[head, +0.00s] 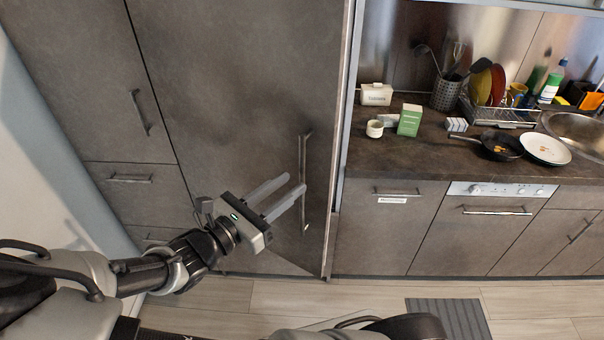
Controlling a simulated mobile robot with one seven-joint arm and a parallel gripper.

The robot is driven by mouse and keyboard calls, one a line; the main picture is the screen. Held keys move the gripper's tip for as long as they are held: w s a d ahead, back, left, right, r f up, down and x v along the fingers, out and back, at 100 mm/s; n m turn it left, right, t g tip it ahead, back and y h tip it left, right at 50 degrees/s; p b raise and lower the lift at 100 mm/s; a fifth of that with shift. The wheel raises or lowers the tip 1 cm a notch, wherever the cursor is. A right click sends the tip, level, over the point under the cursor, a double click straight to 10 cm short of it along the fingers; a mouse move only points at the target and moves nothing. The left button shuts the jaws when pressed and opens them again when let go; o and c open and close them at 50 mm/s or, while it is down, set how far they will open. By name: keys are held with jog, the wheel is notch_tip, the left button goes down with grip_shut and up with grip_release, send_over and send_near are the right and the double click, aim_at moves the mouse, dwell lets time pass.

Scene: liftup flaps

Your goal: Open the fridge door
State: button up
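The fridge door (235,100) is a tall, grey-brown panel left of the counter. Its long vertical metal handle (303,155) is near the door's right edge. The door looks closed or nearly so; I cannot tell if there is a slight gap. My gripper (295,183) is in front of the door, its two pale fingers apart with nothing visible between them. The fingers point right, towards the handle. The nearer fingertip overlaps the handle's middle in the picture; I cannot tell whether they touch. My gripper and fingers hide part of the lower door.
Left of the door are a tall cupboard (75,70) and drawers (130,180) with handles. Right of it, the counter (400,160) carries a green box (409,120), a pan (501,146) and a dish rack (500,115). The wooden floor (370,293) is clear except for a grey mat (450,318).

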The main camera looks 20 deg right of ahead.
aim_at(300, 177)
jog(key=shift+x, duration=2.6)
grip_shut()
